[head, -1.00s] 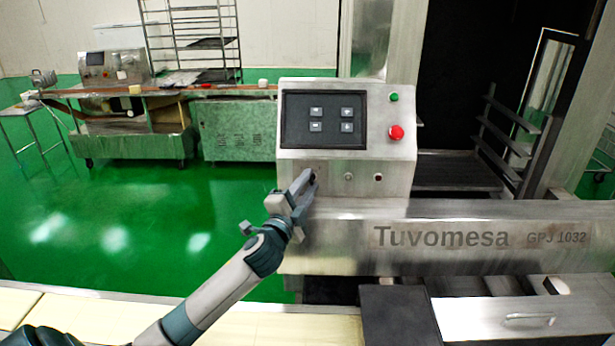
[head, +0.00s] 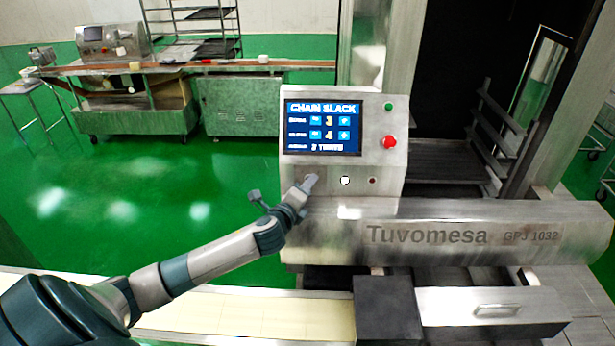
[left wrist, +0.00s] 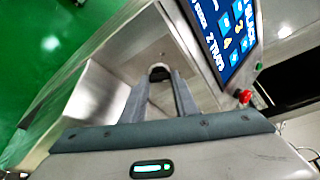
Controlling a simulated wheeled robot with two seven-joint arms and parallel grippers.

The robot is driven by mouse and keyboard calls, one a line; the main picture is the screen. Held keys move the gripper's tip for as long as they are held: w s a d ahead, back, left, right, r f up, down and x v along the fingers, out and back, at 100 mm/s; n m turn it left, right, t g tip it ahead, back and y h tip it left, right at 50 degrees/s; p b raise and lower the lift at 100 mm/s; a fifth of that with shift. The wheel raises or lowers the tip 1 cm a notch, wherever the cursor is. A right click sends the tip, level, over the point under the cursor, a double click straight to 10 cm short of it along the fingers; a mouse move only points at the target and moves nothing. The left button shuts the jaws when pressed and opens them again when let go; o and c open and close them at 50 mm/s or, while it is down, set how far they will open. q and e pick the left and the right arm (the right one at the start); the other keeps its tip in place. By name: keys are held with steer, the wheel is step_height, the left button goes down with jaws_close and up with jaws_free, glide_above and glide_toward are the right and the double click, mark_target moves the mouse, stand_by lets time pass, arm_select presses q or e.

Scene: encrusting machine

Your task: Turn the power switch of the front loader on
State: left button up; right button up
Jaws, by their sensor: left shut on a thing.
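The front loader's control box (head: 297,163) stands upright with its screen (head: 322,128) lit blue, showing "CHAIN SLACK" and "2 TRAYS". A white light (head: 345,181) glows below the screen. My left gripper (head: 310,182) is at the lower left of the box's face. In the left wrist view its two fingers (left wrist: 161,82) are closed around the dark power switch knob (left wrist: 160,73) on the metal panel. In the head view the fingers hide the knob. The screen also shows at the top right of the left wrist view (left wrist: 228,32). My right gripper is not in view.
A red button (head: 390,142) and a green button (head: 388,106) sit right of the screen. The "Tuvomesa" metal beam (head: 490,232) runs below the box. Another machine with a conveyor (head: 130,110) stands at the back left. Green floor lies open between.

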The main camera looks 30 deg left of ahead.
arm_select(q)
steer(key=shift+m+g+y, duration=0.4)
steer(key=shift+m+g, duration=0.4)
steer(key=shift+m, duration=0.6)
steer(key=o, duration=0.8)
steer(key=shift+s+d, duration=0.1)
steer(key=shift+b+v, duration=2.75)
steer(key=shift+v, duration=5.85)
steer(key=shift+f, duration=0.1)
